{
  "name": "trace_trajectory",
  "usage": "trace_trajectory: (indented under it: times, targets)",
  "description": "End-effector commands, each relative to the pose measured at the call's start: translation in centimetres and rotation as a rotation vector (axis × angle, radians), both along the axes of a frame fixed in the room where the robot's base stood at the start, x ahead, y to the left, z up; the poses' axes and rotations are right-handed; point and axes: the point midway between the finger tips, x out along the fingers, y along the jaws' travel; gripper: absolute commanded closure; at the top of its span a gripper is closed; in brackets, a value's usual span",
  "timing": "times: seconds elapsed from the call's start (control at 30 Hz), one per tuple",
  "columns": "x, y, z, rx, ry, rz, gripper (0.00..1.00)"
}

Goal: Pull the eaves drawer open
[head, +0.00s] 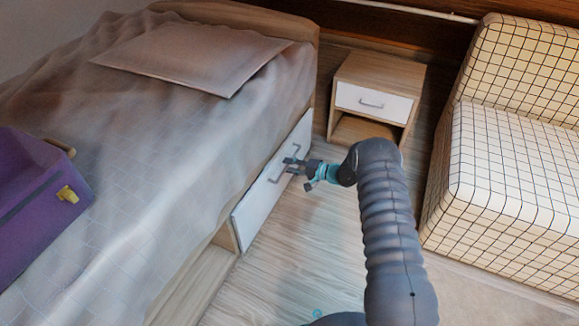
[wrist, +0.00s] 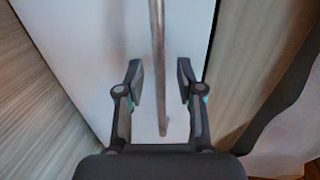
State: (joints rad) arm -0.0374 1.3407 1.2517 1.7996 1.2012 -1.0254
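The drawer (head: 262,208) is a white front set low in the side of the wooden bed, and it looks shut or nearly flush. Its metal bar handle (head: 276,179) also shows in the wrist view (wrist: 158,60), running down the middle of the white front. My gripper (head: 291,164) is at the handle. In the wrist view my gripper (wrist: 161,82) has its two fingers apart, one on each side of the bar, with a gap on both sides. No contact with the handle shows.
A checked armchair (head: 510,170) is at the right. A purple suitcase (head: 40,205) and a pillow (head: 190,57) lie on the bed. Wooden floor (head: 310,240) is clear in front of the drawer.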

Motion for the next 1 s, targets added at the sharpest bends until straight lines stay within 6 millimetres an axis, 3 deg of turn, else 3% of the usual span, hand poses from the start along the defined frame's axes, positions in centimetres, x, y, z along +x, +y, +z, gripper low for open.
trace_trajectory:
  times: [0.13,0.47,0.6,0.63,1.0]
  targets:
    - [0.33,1.01,-0.30,-0.001,0.000,0.000,0.63]
    - [0.42,1.26,-0.31,-0.001,0.001,0.000,0.63]
    - [0.42,1.25,-0.31,-0.001,0.001,0.000,0.96]
    - [0.42,1.25,-0.31,-0.001,0.001,0.000,1.00]
    - [0.39,0.94,-0.32,-0.001,0.001,-0.001,1.00]
